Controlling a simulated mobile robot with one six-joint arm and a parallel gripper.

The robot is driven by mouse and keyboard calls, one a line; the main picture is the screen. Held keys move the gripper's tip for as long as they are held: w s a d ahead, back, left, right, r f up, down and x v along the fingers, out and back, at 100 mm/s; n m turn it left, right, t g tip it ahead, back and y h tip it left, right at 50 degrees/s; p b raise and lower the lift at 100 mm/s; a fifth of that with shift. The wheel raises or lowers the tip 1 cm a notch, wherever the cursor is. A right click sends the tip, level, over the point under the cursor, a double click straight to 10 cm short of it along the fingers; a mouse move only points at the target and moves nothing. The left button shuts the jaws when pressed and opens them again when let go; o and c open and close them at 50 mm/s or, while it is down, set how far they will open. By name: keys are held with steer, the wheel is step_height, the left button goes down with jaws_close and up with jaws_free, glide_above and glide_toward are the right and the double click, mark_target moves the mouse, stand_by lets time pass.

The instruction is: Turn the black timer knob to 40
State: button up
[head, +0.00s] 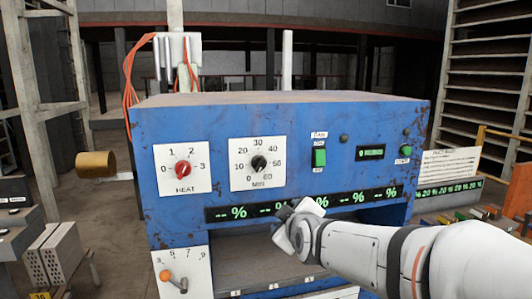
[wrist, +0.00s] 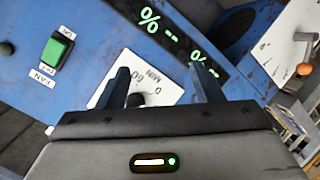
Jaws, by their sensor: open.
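The black timer knob (head: 259,163) sits on a white dial plate (head: 257,178) marked 0 to 60 MIN, on the blue panel's front. Its pointer is too small to read surely; it seems to point to the lower left, near 0. In the wrist view the knob (wrist: 136,100) shows partly, low beside the left finger, with my gripper body hiding the rest of the plate. My gripper (wrist: 160,70) is open, with its two dark fingers apart and nothing held. In the head view my gripper (head: 290,214) is below and right of the dial, before the display strip.
A red HEAT knob (head: 183,169) is left of the timer, and a green FAN switch (head: 320,157) is right of it. A lever with an orange ball (head: 166,275) is lower left. A green-digit display strip (head: 232,212) runs below the dials.

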mark_target(260, 166)
steer(key=w+a+r+n+t+y+p, duration=0.2)
steer(key=w+a+r+n+t, duration=0.25)
steer(key=r, duration=0.45)
steer(key=shift+m+g, duration=0.35)
steer(key=shift+m, duration=0.1)
steer(key=shift+a+f+p+x, duration=0.15)
steer(key=shift+p+x, duration=0.4)
steer(key=shift+x, duration=1.3)
steer(key=shift+a+f+p+x, duration=0.1)
steer(key=shift+p+x, duration=0.4)
steer(key=shift+x, duration=1.3)
steer(key=shift+s, duration=0.1)
